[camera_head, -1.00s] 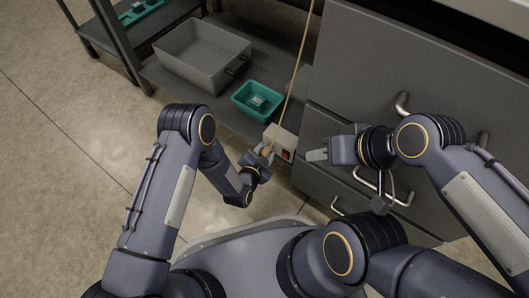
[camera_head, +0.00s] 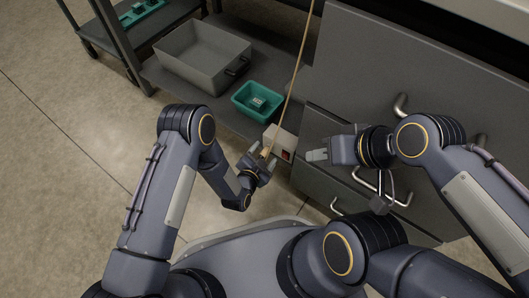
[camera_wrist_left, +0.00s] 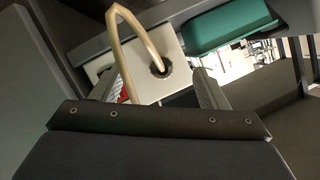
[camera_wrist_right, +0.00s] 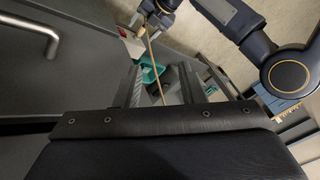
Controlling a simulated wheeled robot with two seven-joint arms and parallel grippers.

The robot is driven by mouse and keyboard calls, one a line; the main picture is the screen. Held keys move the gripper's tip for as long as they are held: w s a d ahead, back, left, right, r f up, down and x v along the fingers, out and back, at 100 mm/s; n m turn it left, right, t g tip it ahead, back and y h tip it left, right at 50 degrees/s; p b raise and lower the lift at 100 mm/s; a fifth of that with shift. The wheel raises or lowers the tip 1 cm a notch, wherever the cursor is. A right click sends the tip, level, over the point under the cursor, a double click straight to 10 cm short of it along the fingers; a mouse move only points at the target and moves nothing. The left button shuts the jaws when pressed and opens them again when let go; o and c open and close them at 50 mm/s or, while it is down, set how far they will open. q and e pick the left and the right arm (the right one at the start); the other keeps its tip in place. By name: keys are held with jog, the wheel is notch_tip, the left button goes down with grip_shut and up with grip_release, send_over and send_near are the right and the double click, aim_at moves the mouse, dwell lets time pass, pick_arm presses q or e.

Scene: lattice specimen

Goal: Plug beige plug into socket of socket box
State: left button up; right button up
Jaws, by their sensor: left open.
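The white socket box (camera_head: 283,139) with a red switch stands at the edge of the low shelf. In the left wrist view its pale face (camera_wrist_left: 143,84) has a dark round socket (camera_wrist_left: 165,68). The beige cable (camera_head: 302,62) bends down and its beige end, the plug (camera_wrist_left: 156,66), sits at that socket, apparently inside it; the depth cannot be judged. My left gripper (camera_head: 262,162) is open just in front of the box, fingers apart on either side of the plug. My right gripper (camera_head: 318,155) is open and empty, right of the box, before the drawers.
A teal bin (camera_head: 257,101) with a small item in it stands behind the box. A large grey bin (camera_head: 200,58) is further back on the shelf. The grey drawer cabinet (camera_head: 385,75) with metal handles closes off the right side. Floor at left is clear.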

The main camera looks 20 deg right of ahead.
aim_at(264, 154)
pick_arm(q)
jog(key=shift+p+v, duration=0.65)
jog(key=shift+v, duration=1.3)
